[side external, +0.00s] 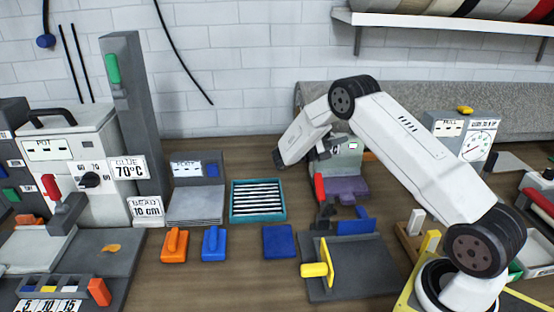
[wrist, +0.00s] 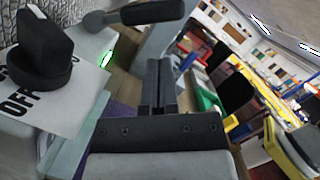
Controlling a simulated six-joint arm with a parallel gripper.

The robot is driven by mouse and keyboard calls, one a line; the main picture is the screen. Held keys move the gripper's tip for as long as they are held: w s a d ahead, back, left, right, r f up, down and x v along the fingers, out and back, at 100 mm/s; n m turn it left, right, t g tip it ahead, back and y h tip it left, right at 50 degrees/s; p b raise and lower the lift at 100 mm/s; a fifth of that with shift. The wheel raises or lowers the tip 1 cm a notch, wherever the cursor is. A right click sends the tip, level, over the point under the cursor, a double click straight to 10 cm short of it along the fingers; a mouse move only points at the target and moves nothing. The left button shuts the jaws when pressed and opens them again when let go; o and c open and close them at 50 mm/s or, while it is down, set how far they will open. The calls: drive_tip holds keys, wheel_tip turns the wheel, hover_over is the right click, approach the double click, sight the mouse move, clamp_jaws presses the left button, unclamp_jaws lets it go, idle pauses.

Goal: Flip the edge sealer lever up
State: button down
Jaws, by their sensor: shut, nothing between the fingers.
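A small grey-green machine (side external: 346,152) with a purple base (side external: 345,189) stands mid-bench in the side view; I take it as the edge sealer, though no label naming it is readable. A red handle (side external: 319,186) rises at its front left. In the wrist view, a black knob (wrist: 42,62) on a plate marked OFF is at the left. A black-gripped lever (wrist: 150,12) on a grey metal arm crosses the top. My gripper (wrist: 160,87) is shut and empty, below that lever and apart from it in the picture. In the side view its fingertips cannot be made out clearly.
A glue pot machine (side external: 80,150) and a tall grey post (side external: 130,90) stand left. A teal tray (side external: 258,216), orange block (side external: 174,245), blue block (side external: 214,243) and dark plate with a yellow handle (side external: 316,269) lie in front. A gauge box (side external: 479,146) stands right.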

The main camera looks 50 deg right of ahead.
drive_tip(key=shift+x, duration=2.65)
drive_tip(key=shift+w+d+r+n+t, duration=0.1)
drive_tip(key=shift+r+n+t, duration=0.15)
drive_tip(key=shift+n, duration=0.6)
drive_tip(key=shift+w+r+n+t, duration=0.1)
drive_tip(key=shift+r+n+t, duration=0.2)
drive_tip(key=shift+n, duration=0.55)
drive_tip(key=w+d+r+n, duration=0.1)
drive_tip(key=n, duration=0.1)
drive_tip(key=w+d+r+n+t, duration=0.1)
drive_tip(key=n, duration=0.1)
drive_tip(key=d+r+n, duration=0.1)
drive_tip(key=n, duration=0.1)
drive_tip(key=shift+w+r+n+y, duration=0.3)
drive_tip(key=shift+w+r+y, duration=0.1)
drive_tip(key=v, duration=1)
drive_tip(key=shift+r, duration=0.15)
